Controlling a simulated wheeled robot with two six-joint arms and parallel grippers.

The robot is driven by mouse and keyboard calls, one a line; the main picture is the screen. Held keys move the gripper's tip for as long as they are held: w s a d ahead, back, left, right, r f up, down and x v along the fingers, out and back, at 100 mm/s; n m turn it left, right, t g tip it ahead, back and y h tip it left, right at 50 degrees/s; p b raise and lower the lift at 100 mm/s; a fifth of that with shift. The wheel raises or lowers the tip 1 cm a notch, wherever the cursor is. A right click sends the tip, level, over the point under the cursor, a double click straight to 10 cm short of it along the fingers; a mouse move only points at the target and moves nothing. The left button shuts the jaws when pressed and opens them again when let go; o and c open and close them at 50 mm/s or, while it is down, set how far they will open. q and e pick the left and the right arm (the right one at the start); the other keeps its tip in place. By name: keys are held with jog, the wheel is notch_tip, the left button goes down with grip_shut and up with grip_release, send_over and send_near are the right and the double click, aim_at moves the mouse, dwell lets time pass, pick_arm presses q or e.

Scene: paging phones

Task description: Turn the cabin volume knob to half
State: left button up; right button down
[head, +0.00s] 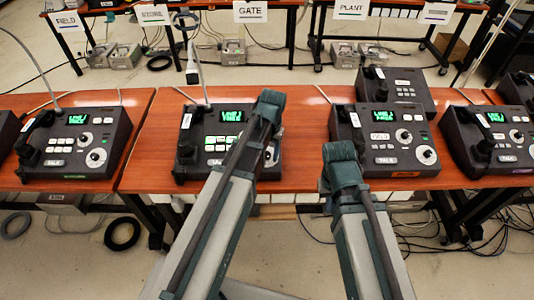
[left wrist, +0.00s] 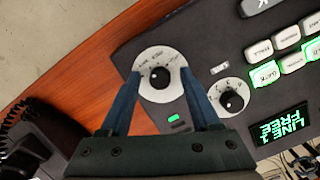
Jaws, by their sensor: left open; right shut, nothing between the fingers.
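In the left wrist view, a large black knob (left wrist: 160,77) on a round white dial sits at the edge of a dark phone console (left wrist: 210,42). Words are printed around its dial, too small to read surely. A smaller knob (left wrist: 232,101) on a white dial sits to its right. I cannot tell from the labels which is the cabin volume knob. My left gripper (left wrist: 162,92) is open, its two blue fingers on either side of the large knob; contact is unclear. In the head view my left arm hides much of this console (head: 187,160).
A green display (left wrist: 281,122) and lit buttons are on the console. A black handset with coiled cord (left wrist: 35,140) lies beside the fingers. Other consoles stand left (head: 75,140) and right (head: 385,140) on the wooden tables (head: 306,150). Bare tabletop lies between consoles.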

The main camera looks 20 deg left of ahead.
pick_arm(q)
grip_shut()
jog(key=shift+m, duration=0.3)
jog(key=m+y, duration=0.1)
jog(key=m, duration=0.2)
jog(key=shift+m, duration=0.3)
jog(key=shift+m+y, duration=0.4)
jog(key=shift+m, duration=1.1)
jog(key=shift+m+t+b, duration=0.3)
grip_release()
